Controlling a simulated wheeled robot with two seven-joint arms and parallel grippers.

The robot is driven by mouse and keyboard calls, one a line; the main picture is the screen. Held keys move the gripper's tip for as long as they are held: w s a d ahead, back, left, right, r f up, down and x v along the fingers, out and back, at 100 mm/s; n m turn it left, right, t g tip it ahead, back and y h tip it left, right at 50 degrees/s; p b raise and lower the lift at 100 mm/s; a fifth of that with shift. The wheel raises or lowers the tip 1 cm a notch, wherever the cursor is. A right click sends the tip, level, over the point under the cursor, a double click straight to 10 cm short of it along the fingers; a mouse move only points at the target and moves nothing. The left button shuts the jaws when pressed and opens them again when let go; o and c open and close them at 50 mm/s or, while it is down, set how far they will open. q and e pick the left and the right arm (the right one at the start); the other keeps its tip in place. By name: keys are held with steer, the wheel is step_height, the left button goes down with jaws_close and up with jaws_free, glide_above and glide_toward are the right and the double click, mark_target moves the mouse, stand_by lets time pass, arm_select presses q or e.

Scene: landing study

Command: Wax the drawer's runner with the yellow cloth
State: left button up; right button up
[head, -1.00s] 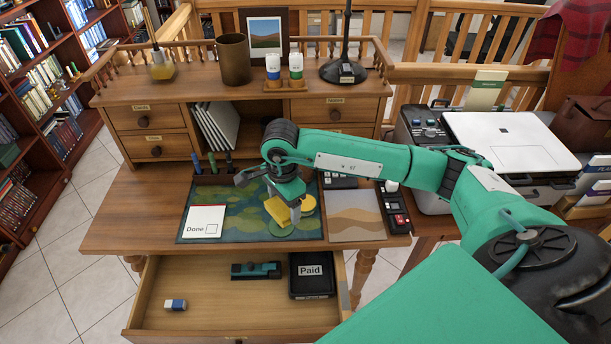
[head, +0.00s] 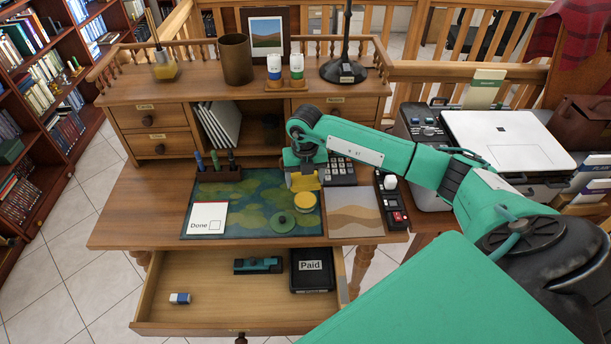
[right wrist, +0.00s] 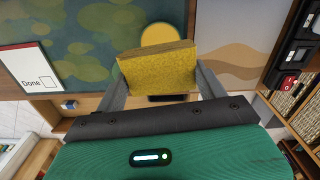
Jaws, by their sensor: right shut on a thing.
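My right gripper (head: 305,178) is shut on the yellow cloth (head: 309,184), above the back part of the desk mat. In the right wrist view the cloth (right wrist: 157,69) is a thick folded block between the two fingers. A round tin with yellow content (head: 305,201) stands on the mat just in front of the gripper; its top also shows beyond the cloth in the wrist view (right wrist: 160,33). The drawer (head: 200,321) is pulled open below the desktop. A pale strip (head: 343,290) runs along its right side. My left gripper is not in view.
The drawer holds a blue-and-white eraser (head: 180,298), a green-and-black tool (head: 258,266) and a black "Paid" box (head: 312,271). A "Done" card (head: 207,218) lies on the mat. A calculator (head: 340,171) and a pen holder (head: 219,173) stand at the back.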

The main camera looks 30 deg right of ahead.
mark_target(306, 201)
steer(key=shift+d+f+m, duration=0.15)
steer(key=shift+m, duration=0.15)
steer(key=shift+f+b, duration=0.7)
steer(key=shift+f, duration=0.25)
step_height(306, 201, down, 3)
steer(key=shift+r+b, duration=0.15)
steer(key=shift+b, duration=0.7)
steer(key=shift+f, duration=0.35)
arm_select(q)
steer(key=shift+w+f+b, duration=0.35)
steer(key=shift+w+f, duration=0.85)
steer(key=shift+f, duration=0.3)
arm_select(e)
steer(key=shift+f, duration=0.2)
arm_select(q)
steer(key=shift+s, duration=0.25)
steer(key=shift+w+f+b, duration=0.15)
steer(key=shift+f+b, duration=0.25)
arm_select(e)
steer(key=shift+f, duration=0.6)
